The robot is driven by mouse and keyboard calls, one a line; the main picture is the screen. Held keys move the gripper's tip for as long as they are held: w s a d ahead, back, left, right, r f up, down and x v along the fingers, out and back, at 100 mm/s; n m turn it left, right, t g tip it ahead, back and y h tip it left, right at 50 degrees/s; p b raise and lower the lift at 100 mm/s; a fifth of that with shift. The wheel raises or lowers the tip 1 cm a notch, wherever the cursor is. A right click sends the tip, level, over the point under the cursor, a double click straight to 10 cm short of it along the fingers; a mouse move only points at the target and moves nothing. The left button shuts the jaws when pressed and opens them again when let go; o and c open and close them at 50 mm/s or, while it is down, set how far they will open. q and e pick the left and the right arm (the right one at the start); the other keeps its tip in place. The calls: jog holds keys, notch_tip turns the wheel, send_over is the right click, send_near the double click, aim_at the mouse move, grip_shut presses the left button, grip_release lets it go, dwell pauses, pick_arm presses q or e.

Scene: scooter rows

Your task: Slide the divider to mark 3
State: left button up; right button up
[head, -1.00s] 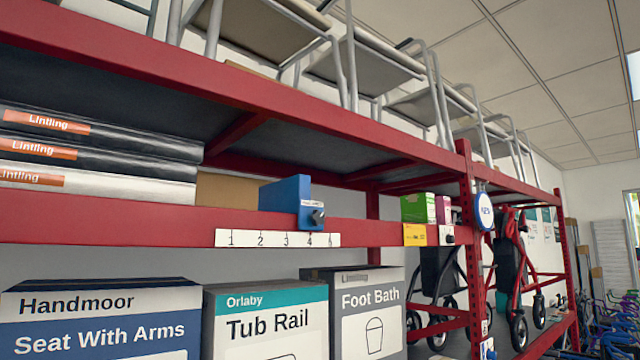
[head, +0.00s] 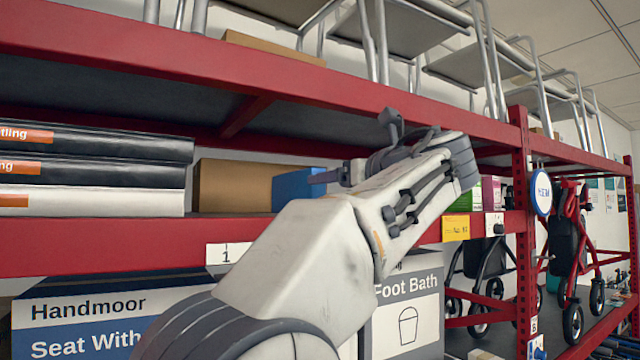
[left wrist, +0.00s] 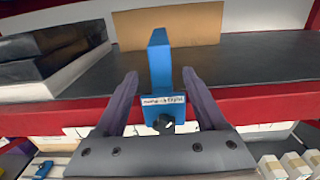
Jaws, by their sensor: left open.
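My left gripper (left wrist: 160,76) is open, with one finger on each side of the divider. I see gaps beside the divider; contact is not clear. The white number strip (head: 226,253) shows only mark 1; the other marks are hidden by my arm. My right gripper is not in view.
Dark and white Lintling boxes (head: 90,160) lie left on the shelf, with a brown box (head: 240,185) behind. A yellow tag (head: 456,228) is on the beam to the right. Shower chairs stand above; a Foot Bath box (head: 408,310) is below.

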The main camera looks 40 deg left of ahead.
pick_arm(q)
jog(key=p+x, duration=0.1)
jog(key=x, duration=0.3)
jog(key=p+x, duration=0.2)
jog(key=x, duration=0.3)
jog(key=shift+r, duration=0.2)
jog(key=shift+w+a+f+p, duration=0.15)
jog(key=shift+w+a+p, duration=0.15)
jog(key=shift+a, duration=0.25)
jog(key=shift+s, duration=0.1)
grip_shut()
dwell(0.5)
